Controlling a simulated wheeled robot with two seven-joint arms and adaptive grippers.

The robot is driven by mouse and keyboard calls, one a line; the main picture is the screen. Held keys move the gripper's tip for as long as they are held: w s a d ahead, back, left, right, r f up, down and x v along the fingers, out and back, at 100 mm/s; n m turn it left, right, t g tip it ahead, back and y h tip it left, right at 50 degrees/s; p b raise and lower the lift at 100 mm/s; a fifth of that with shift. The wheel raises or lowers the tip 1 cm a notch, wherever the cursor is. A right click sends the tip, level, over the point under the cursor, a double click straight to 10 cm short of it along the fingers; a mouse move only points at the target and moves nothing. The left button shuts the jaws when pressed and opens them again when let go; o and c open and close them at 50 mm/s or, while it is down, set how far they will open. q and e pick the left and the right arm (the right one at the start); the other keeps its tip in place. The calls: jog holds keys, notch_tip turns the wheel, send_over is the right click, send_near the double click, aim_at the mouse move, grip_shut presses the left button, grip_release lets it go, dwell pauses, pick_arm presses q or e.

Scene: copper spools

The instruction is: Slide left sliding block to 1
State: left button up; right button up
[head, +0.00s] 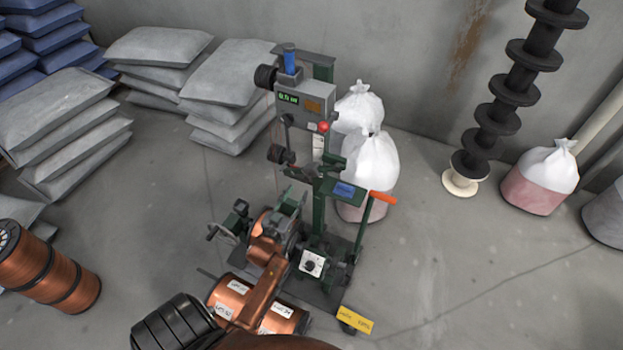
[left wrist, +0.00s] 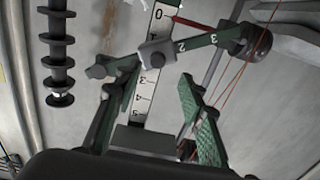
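My left gripper (head: 297,202) reaches up from the bottom at the green machine (head: 318,225), below its arm. In the left wrist view its two green-padded fingers (left wrist: 160,80) are spread apart, with nothing seen between the pads. A small grey block (left wrist: 158,52) sits just beyond the fingertips, on a slanted green beam (left wrist: 197,41) marked 2 and 3 to its right. It looks like a sliding block, but I cannot tell whether it is the left one. My right gripper is out of view.
A grey control box (head: 304,97) with a display tops the machine. An orange-handled lever (head: 382,197) stands on its right. White sacks (head: 368,160) stand behind, grey bags (head: 232,85) at left, and a copper spool (head: 45,270) lower left. Thin red wires (left wrist: 235,80) run right of the fingers.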

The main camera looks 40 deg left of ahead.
aim_at(307, 180)
pick_arm(q)
jog(key=x, duration=0.2)
jog(key=b+x, duration=0.1)
jog(key=x, duration=0.3)
jog(key=shift+w+d+f+b, duration=0.1)
jog(key=shift+w+d+b, duration=0.15)
jog(key=shift+b, duration=0.1)
jog(key=shift+w+a, duration=0.2)
jog(key=shift+w, duration=0.3)
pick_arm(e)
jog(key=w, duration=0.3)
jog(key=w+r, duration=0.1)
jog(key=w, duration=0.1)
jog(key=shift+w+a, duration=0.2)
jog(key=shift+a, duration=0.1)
pick_arm(q)
jog(key=shift+c, duration=0.5)
grip_shut()
